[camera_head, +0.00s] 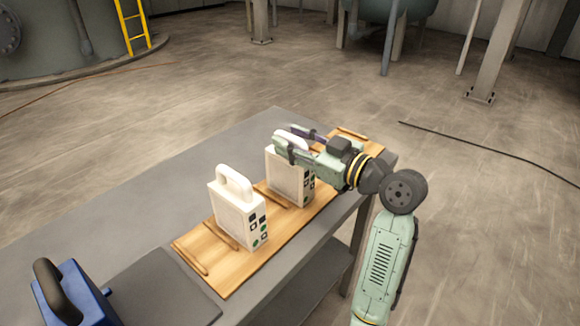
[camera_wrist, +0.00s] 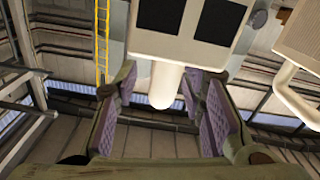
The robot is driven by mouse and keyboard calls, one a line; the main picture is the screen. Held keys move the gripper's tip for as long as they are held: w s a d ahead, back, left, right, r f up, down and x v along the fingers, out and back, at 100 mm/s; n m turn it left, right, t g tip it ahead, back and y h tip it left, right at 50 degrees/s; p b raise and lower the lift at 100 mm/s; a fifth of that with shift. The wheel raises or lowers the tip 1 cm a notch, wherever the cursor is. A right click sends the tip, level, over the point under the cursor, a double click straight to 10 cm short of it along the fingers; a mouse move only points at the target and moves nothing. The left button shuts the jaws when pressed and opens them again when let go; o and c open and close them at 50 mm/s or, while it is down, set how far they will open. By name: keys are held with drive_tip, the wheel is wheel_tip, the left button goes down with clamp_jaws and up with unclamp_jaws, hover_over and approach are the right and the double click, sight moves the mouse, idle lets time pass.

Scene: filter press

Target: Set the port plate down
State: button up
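Two white plates with loop handles and dark and green square marks stand upright on a wooden board (camera_head: 215,262). The far plate (camera_head: 285,175) is at my gripper (camera_head: 292,142); its foot appears to rest on the board between wooden strips. The near plate (camera_head: 237,215) stands apart, nearer the camera. In the wrist view, the far plate's white handle (camera_wrist: 165,86) lies between my purple-padded fingers (camera_wrist: 165,105), with gaps showing on both sides. My gripper looks open around the handle. The other plate shows at the right (camera_wrist: 298,45). Which plate is the port plate is not clear.
The board lies on a grey table (camera_head: 150,200). A blue case with a black handle (camera_head: 72,295) and a dark flat mat (camera_head: 160,290) are at the near left. A wooden strip (camera_head: 352,134) crosses the board's far end. The table's left part is clear.

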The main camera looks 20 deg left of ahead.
drive_tip(key=shift+a, duration=0.1)
clamp_jaws()
idle(0.4)
idle(0.7)
